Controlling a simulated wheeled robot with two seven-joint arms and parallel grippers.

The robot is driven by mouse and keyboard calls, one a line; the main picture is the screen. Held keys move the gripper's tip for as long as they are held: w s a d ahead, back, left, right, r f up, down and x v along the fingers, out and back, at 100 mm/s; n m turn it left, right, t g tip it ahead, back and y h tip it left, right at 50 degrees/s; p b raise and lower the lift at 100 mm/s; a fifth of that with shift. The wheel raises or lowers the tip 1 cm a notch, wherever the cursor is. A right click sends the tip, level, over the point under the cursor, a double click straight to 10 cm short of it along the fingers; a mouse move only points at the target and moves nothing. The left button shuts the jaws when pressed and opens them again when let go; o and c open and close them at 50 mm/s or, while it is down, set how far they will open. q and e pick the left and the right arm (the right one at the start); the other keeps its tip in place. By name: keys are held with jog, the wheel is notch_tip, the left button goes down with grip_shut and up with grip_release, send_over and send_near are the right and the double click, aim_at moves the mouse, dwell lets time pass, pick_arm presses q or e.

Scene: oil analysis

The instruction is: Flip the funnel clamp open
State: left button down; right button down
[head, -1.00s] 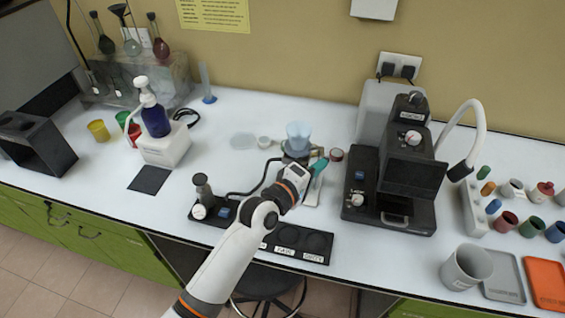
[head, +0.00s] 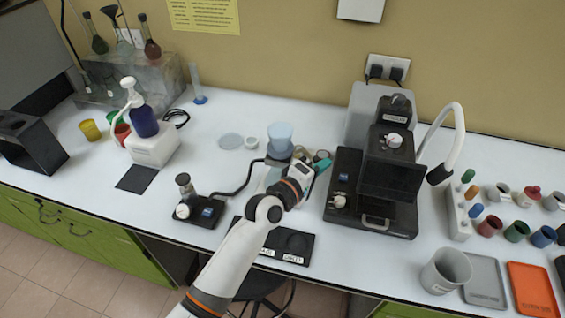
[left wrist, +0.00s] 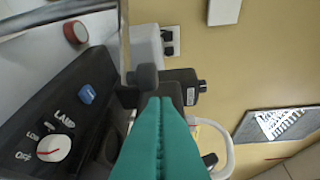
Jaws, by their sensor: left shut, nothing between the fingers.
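The pale blue funnel (head: 280,135) stands upright near the middle of the bench in the head view. Its clamp cannot be made out; my left wrist and hand cover part of the area below the funnel. My left gripper (head: 325,165) is just right of the funnel and in front of it, between it and the black lamp machine. In the left wrist view its teal fingers (left wrist: 158,105) are pressed together with nothing between them. My right gripper is not in view.
The black lamp machine (head: 378,185) stands close right of my left gripper; its OFF dial (left wrist: 53,148) shows in the left wrist view. A black labelled tray (head: 295,245) lies in front. A small red-brown round item (left wrist: 75,32) is near the machine.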

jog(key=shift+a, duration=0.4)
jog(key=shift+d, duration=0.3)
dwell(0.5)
